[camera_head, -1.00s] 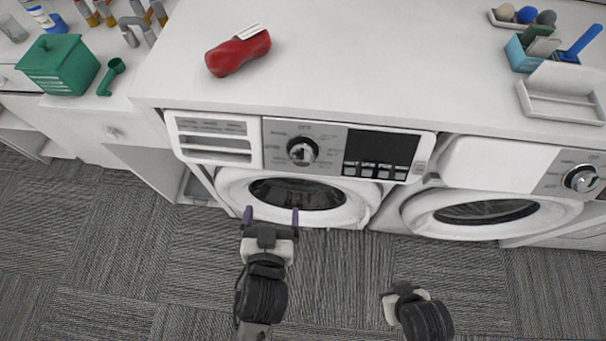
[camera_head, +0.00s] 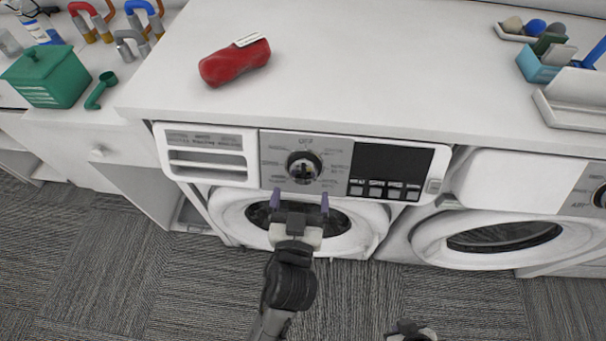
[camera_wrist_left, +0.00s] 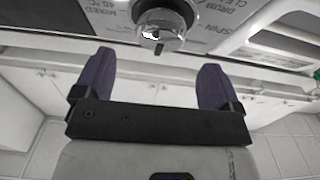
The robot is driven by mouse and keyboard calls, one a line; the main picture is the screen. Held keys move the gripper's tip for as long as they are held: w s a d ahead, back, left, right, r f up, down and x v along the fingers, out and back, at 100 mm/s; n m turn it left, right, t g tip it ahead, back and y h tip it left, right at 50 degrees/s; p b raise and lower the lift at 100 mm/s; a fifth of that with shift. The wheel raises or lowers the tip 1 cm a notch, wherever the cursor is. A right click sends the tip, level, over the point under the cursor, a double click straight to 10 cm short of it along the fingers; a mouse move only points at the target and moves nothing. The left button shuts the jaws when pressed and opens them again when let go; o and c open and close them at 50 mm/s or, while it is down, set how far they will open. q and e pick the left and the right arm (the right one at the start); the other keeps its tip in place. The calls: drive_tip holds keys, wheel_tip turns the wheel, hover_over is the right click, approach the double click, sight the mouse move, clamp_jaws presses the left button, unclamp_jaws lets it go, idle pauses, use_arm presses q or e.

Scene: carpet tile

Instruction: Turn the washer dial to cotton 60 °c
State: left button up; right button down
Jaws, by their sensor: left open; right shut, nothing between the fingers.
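The washer dial (camera_head: 304,168) is a round black and chrome knob on the grey control panel of the left washer (camera_head: 235,207). Printed labels ring it, with OFF at the top; most are too small to read in the head view. My left gripper (camera_head: 300,197) is open and empty, just below and in front of the dial. In the left wrist view the dial (camera_wrist_left: 164,24) shows above and between the open fingers (camera_wrist_left: 157,80), apart from them. Labels such as MIXED, 40 °C, DRUM CLEAN and SPIN show around it. My right gripper (camera_head: 411,330) is partly visible at the bottom edge.
A dark display (camera_head: 391,161) with buttons is right of the dial; a detergent drawer (camera_head: 207,155) is left. A second washer (camera_head: 505,235) stands on the right. A red object (camera_head: 235,63) lies on the white countertop (camera_head: 380,70). The carpet in front is clear.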

sight(302, 176)
use_arm(q)
drive_tip(key=shift+w+d, duration=0.15)
drive_tip(key=shift+w, duration=1.3)
drive_tip(key=shift+w+d, duration=0.1)
drive_tip(key=shift+w, duration=1.3)
drive_tip(key=shift+c, duration=0.4)
drive_tip(key=c, duration=0.8)
drive_tip(key=shift+r, duration=0.1)
drive_tip(key=m+h+p, duration=0.1)
drive_tip(key=m+p, duration=0.2)
drive_tip(key=p, duration=0.1)
drive_tip(key=m+g+h+p, duration=0.1)
drive_tip(key=m+h+p, duration=0.1)
drive_tip(key=p, duration=0.3)
drive_tip(key=m+g+h+p, duration=0.1)
drive_tip(key=m+p, duration=0.4)
drive_tip(key=shift+a+r+h, duration=0.1)
drive_tip(key=shift+r+h, duration=0.1)
drive_tip(key=shift+h, duration=0.1)
drive_tip(key=shift+f+m+g+h+p, duration=0.25)
drive_tip(key=shift+m+g+p, duration=0.25)
drive_tip(key=shift+m+p, duration=0.4)
drive_tip(key=o, duration=0.9)
